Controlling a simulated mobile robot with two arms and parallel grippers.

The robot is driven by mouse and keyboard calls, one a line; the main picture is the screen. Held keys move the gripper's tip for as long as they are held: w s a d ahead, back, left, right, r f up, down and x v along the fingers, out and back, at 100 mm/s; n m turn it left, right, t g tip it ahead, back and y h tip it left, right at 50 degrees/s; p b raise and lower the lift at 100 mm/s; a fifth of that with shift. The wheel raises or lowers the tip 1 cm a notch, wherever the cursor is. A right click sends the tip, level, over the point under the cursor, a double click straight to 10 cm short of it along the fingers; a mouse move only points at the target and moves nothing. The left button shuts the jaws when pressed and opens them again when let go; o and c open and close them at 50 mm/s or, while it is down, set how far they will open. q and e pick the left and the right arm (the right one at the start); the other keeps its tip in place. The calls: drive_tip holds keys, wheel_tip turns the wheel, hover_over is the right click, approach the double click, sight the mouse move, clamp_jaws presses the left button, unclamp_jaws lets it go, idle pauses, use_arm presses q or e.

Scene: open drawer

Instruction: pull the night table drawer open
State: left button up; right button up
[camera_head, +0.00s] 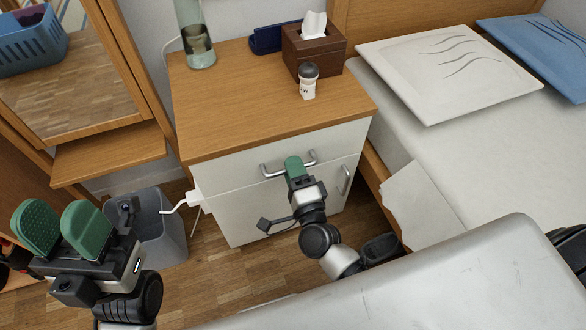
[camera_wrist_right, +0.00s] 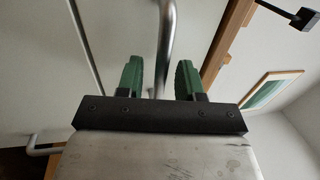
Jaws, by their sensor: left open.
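The night table (camera_head: 235,110) has a wooden top and a white drawer front (camera_head: 235,172), which looks closed. A silver bar handle (camera_head: 270,172) runs across the drawer front. My right gripper (camera_head: 293,165) is at the middle of this handle. In the right wrist view, its two green fingers (camera_wrist_right: 158,78) stand apart with the handle bar (camera_wrist_right: 167,40) between them, and gaps show beside the bar. My left gripper (camera_head: 61,218) is open and empty at the lower left, away from the night table.
A lower door handle (camera_head: 345,180) sits beside my right arm. A grey bin (camera_head: 160,225) stands left of the night table, and the bed (camera_head: 430,170) is close on the right. A tissue box (camera_head: 313,52), small bottle (camera_head: 308,82) and glass lamp (camera_head: 197,40) stand on top.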

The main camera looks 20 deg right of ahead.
drive_tip(key=shift+w, duration=0.15)
drive_tip(key=shift+c, duration=0.5)
clamp_jaws()
